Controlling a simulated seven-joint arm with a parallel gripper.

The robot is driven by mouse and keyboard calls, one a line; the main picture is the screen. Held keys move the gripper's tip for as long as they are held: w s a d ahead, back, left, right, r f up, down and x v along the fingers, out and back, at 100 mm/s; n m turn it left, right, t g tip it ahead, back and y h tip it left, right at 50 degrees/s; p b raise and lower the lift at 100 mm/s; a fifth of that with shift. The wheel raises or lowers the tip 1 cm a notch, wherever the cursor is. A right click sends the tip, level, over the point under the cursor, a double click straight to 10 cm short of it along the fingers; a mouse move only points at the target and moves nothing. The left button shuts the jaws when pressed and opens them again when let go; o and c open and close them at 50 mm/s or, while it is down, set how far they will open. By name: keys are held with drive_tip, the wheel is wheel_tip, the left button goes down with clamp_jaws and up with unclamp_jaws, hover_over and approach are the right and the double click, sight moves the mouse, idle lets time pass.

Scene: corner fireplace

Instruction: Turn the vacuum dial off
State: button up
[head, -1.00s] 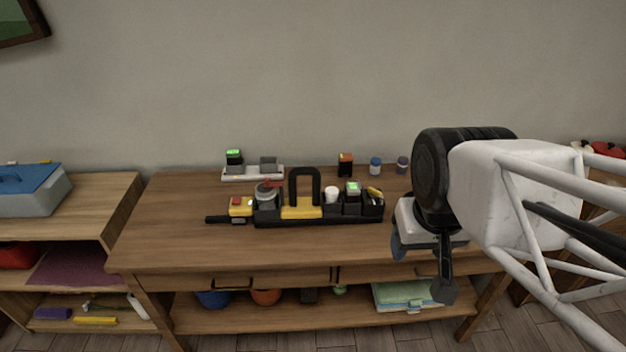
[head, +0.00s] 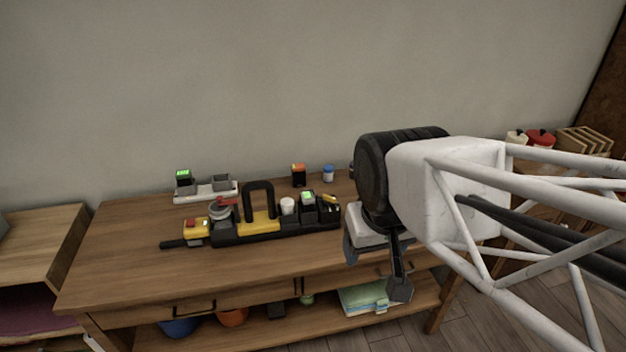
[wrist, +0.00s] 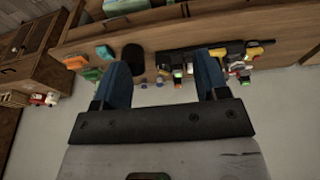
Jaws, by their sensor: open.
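A black workpiece tray (head: 285,231) with a tall black handle and a yellow middle sits on the wooden table. At its left end is a round grey part with a red piece (head: 222,207), which looks dial-like; I cannot tell for sure that it is the vacuum dial, nor its setting. The tray also shows in the wrist view (wrist: 200,49), with the red part (wrist: 240,68) near its right end. My gripper (head: 352,254) is right of the tray, apart from it, near the table's front.
A yellow box with a red button (head: 196,228) adjoins the tray's left end. Behind stand a white base with a green-lit block (head: 184,182), an orange-topped black jar (head: 298,175) and a blue-capped jar (head: 328,173). The table's left front (head: 130,270) is clear.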

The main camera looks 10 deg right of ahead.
drive_tip(key=shift+o, duration=0.5)
drive_tip(key=m+g, duration=0.3)
drive_tip(key=m, duration=0.6)
hover_over(329, 197)
wheel_tip(329, 197, down, 18)
drive_tip(key=shift+w+d+f, duration=0.1)
drive_tip(key=shift+f, duration=0.15)
drive_tip(key=shift+f, duration=3.75)
